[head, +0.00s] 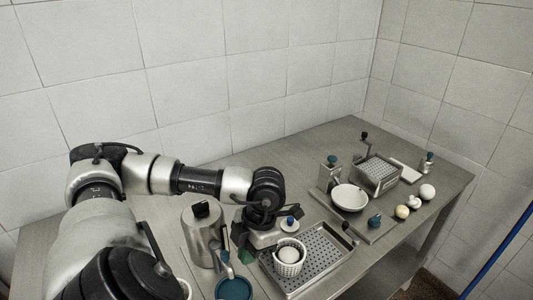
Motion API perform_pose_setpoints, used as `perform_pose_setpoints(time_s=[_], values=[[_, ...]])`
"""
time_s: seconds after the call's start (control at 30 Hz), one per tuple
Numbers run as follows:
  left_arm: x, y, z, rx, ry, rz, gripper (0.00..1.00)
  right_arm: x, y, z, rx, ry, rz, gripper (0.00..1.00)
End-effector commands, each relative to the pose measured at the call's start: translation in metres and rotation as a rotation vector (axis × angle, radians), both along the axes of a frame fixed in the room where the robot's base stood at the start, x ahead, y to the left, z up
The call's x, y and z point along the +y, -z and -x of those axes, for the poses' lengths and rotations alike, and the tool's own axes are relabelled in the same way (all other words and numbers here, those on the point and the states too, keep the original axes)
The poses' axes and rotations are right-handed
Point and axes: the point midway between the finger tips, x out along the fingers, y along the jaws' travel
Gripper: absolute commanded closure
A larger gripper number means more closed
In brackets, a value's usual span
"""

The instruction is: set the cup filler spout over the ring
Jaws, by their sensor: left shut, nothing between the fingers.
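A steel canister (201,238) with a black lid knob stands left of my left gripper (243,250). A thin pale spout-like piece (226,262) shows just right of it, its lower end close to a teal round piece (234,288). I cannot tell whether that piece is the ring, or whether the spout is over it or beside it. My left gripper points down between the canister and the perforated tray. It is shut and empty; its fingertips are small and dark here. A white perforated basket (288,268) with a white round thing inside stands on the tray's left end.
The perforated metal tray (320,250) lies right of my gripper. Farther right are a white bowl (349,198), a metal perforated basket (376,172), a teal knob (374,221) and several small round things near the right edge. The table's back left is clear; tiled walls stand behind.

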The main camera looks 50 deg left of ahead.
Motion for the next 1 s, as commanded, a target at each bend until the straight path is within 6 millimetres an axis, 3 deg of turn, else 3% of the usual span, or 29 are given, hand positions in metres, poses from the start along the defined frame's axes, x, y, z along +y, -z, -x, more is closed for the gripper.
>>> perform_pose_setpoints(time_s=[0.07, 0.3, 0.43, 0.63, 1.0], values=[[0.006, -0.004, -0.008, -0.005, -0.007, 0.0, 1.0, 0.0, 0.004, 0.0, 0.0, 0.001, 0.0, 0.39], [-0.001, -0.061, -0.024, -0.009, -0.002, 0.003, 1.0, -0.014, 0.009, -0.007, -0.01, -0.003, 0.018, 0.39], [-0.003, -0.085, -0.029, -0.006, -0.004, 0.003, 1.0, -0.01, 0.004, -0.003, -0.005, -0.002, 0.013, 0.39], [-0.004, -0.098, -0.033, -0.003, -0.003, 0.001, 1.0, 0.008, 0.0, 0.003, 0.004, 0.003, -0.01, 0.39], [-0.004, -0.098, -0.033, -0.001, -0.004, 0.0, 1.0, 0.001, 0.001, 0.0, -0.001, 0.0, -0.001, 0.39]])
